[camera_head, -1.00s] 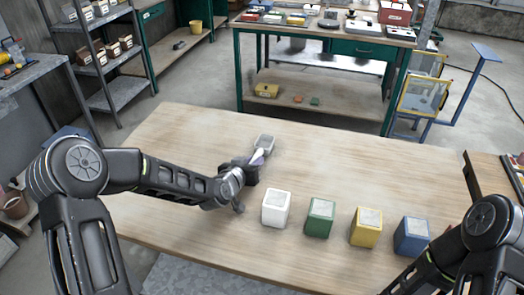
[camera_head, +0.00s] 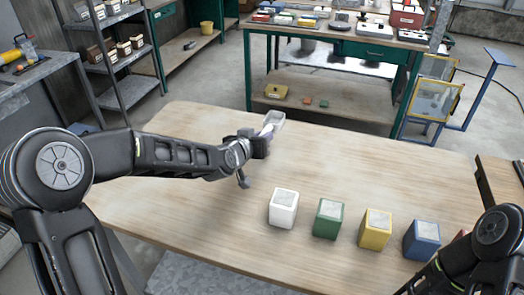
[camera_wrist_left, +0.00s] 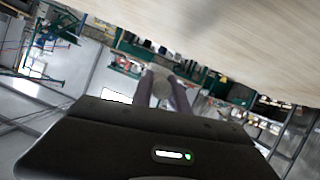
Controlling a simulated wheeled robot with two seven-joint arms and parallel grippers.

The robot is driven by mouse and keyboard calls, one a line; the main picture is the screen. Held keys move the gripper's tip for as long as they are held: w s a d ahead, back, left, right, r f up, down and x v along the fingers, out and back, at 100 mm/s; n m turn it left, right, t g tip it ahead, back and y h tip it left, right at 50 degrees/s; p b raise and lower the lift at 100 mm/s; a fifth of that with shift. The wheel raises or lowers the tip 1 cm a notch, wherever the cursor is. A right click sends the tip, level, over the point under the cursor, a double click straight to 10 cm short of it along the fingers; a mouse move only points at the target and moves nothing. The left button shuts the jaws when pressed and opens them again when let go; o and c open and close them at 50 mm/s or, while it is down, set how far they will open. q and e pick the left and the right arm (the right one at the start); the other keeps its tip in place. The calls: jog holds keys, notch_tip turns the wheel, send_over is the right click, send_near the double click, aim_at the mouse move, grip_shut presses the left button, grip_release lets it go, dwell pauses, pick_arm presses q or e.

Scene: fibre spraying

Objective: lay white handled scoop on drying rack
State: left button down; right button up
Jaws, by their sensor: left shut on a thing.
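The white handled scoop (camera_head: 275,122) is in my left gripper (camera_head: 264,139), its pale grey bowl pointing to the far side of the wooden table. The gripper is shut on the white handle, and the scoop appears to be held above the table. In the left wrist view, the two fingers (camera_wrist_left: 164,88) close on a greyish rounded part of the scoop (camera_wrist_left: 160,86); the rest of it is hidden. My right arm is at the lower right, with its gripper out of view. I cannot tell for certain which thing is the drying rack.
White (camera_head: 283,208), green (camera_head: 328,218), yellow (camera_head: 375,229) and blue (camera_head: 422,240) boxes stand in a row on the near right of the table (camera_head: 190,215). Yellow-framed panels (camera_head: 430,98) stand behind at right. A green workbench (camera_head: 330,95) is beyond. The table's left part is clear.

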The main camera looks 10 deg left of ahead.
pick_arm(q)
jog(key=shift+r, duration=0.4)
jog(key=shift+f, duration=0.1)
jog(key=shift+s+f, duration=0.15)
jog(key=shift+s, duration=0.25)
jog(key=s+f+y, duration=0.1)
jog(key=s, duration=0.3)
jog(key=s+a+f+n, duration=0.1)
jog(key=s, duration=0.2)
jog(key=s+a+f+n+y, duration=0.1)
jog(key=s, duration=0.3)
jog(key=shift+s+f+y, duration=0.3)
jog(key=shift+s, duration=0.05)
